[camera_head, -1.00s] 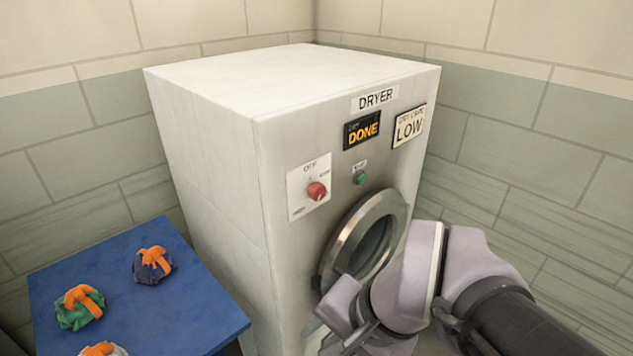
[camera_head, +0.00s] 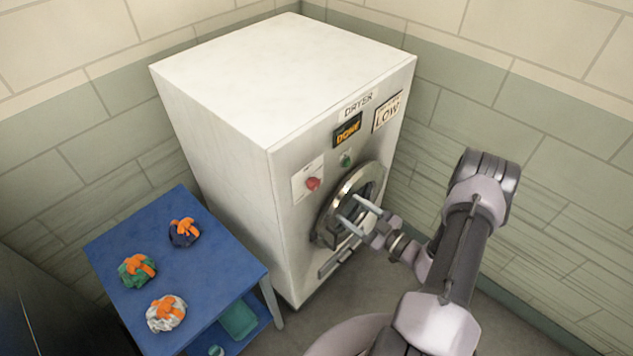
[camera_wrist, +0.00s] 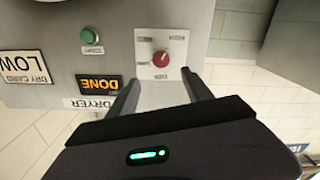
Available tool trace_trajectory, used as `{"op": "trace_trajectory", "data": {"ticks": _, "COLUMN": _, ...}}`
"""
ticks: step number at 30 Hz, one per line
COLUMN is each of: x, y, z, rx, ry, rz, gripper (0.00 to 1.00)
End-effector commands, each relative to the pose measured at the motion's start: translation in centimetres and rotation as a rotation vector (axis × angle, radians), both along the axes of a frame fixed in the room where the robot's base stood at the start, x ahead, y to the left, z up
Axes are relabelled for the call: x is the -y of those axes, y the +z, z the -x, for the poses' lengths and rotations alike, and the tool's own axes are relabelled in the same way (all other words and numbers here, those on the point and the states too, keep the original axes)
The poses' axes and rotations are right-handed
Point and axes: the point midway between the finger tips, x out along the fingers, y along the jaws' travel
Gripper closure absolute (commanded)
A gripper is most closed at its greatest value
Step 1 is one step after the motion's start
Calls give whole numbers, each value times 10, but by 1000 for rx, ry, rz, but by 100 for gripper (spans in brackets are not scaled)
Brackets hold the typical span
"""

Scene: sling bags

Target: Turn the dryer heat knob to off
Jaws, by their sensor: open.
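The dryer (camera_head: 215,95) is a large white box with a metal front. Its red heat knob (camera_head: 313,184) sits on a white plate marked OFF, left of the round door. In the wrist view the knob (camera_wrist: 160,59) and its plate (camera_wrist: 146,43) appear upside down, beyond my fingertips. My gripper (camera_head: 350,211) is open and empty. In the head view its fingers point toward the dryer front, overlapping the round door (camera_head: 362,185). In the wrist view the two fingers (camera_wrist: 160,76) stand apart, with the knob seen between and past them, not touched.
A green button (camera_head: 346,160) sits right of the knob. The display (camera_head: 348,131) reads DONE, and a card (camera_head: 388,112) reads LOW. A blue table (camera_head: 222,262) at left holds three bundles with orange ties, with a green bin (camera_head: 238,320) below. Tiled walls close the corner.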

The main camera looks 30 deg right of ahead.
Motion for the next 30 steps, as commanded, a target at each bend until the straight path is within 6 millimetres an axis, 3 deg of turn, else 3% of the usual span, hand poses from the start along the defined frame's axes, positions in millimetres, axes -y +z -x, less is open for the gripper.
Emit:
{"op": "trace_trajectory", "data": {"ticks": 6, "x": -26, "y": 3, "z": -63, "rx": 3, "ry": 8, "rz": 4, "gripper": 41}}
{"op": "trace_trajectory", "data": {"ticks": 12, "x": -40, "y": 2, "z": -104, "rx": 2, "ry": 7, "rz": 5, "gripper": 41}}
{"op": "trace_trajectory", "data": {"ticks": 17, "x": -44, "y": 1, "z": -117, "rx": 1, "ry": 4, "rz": 4, "gripper": 41}}
{"op": "trace_trajectory", "data": {"ticks": 24, "x": -44, "y": 1, "z": -119, "rx": 2, "ry": 3, "rz": 4, "gripper": 41}}
{"op": "trace_trajectory", "data": {"ticks": 25, "x": -44, "y": 1, "z": -119, "rx": 2, "ry": 3, "rz": 4, "gripper": 43}}
{"op": "trace_trajectory", "data": {"ticks": 30, "x": -44, "y": 1, "z": -119, "rx": 1, "ry": 4, "rz": 4, "gripper": 77}}
